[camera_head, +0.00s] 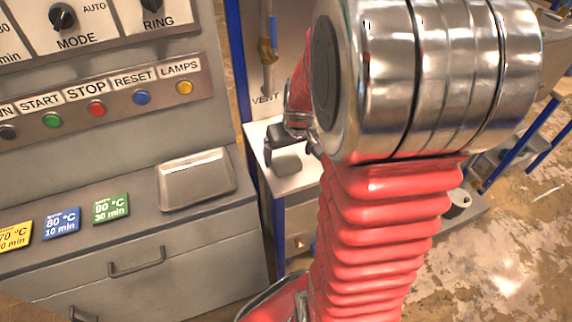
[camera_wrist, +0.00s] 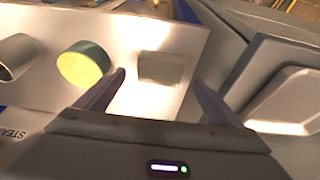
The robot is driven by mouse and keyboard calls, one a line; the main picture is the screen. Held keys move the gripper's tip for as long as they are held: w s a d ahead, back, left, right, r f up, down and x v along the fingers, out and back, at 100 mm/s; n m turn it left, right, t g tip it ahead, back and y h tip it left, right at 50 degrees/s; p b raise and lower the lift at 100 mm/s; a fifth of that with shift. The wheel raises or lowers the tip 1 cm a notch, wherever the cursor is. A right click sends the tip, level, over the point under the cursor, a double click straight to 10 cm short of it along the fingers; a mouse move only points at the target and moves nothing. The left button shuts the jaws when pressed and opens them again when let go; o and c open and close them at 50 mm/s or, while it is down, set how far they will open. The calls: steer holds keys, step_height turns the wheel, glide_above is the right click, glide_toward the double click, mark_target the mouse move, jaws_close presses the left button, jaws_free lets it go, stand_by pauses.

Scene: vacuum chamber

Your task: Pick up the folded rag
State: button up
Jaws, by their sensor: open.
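The folded rag appears to be the small grey, squarish pad lying on a white shelf. In the head view the rag (camera_head: 287,166) is just below my gripper (camera_head: 290,153), right of the control console. In the wrist view the rag (camera_wrist: 162,68) lies between and beyond the two fingertips of my gripper (camera_wrist: 160,78). The fingers are apart with nothing held. A gap seems to remain between fingers and rag; its exact height is unclear. My arm hides part of the shelf in the head view.
The white shelf (camera_wrist: 135,100) also bears a round yellow-topped item (camera_wrist: 85,65) and a grey cylinder (camera_wrist: 16,55), left of the rag. A shallow metal tray (camera_head: 197,181) sits on the console ledge, and the console's edge rises close beside the shelf. Blue posts (camera_head: 239,60) flank the shelf.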

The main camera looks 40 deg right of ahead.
mark_target(287, 161)
steer(key=shift+x, duration=2.3)
steer(key=shift+s, duration=0.1)
steer(key=shift+c, duration=0.5)
steer(key=c, duration=1)
steer(key=shift+c, duration=0.2)
step_height(287, 161, up, 10)
